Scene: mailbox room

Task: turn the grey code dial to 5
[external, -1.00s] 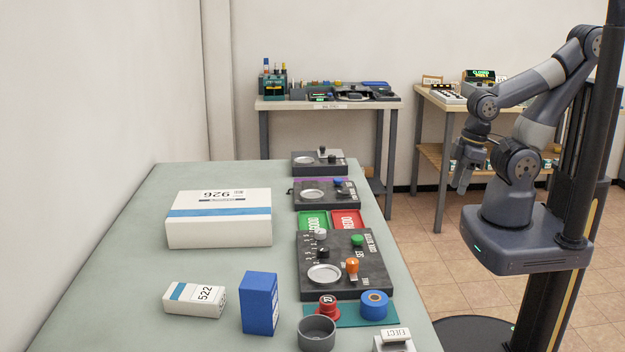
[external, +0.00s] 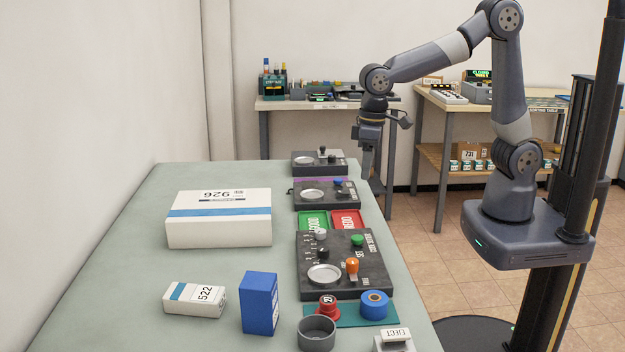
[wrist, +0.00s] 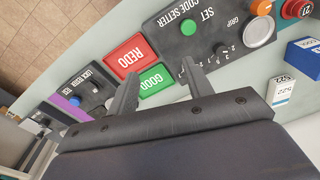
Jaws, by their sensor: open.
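The code setter panel (external: 375,285) lies on the green-grey table, dark, with several controls. A small grey knob (external: 320,234) stands at its far left corner, beside printed marks; I take it to be the grey code dial. A black knob (external: 322,252) is just nearer. My gripper (external: 369,165) hangs open and empty, pointing down, above and beyond the panel, near the table's right edge. In the wrist view the panel (wrist: 178,22) shows beyond the open fingers. The right finger covers part of its near edge there, and I cannot make out the grey dial or its setting.
The panel also carries a green knob (external: 357,240), an orange knob (external: 352,265) and a round dish (external: 324,274). Two more control boxes stand farther back. A large parcel (external: 220,232) lies left.

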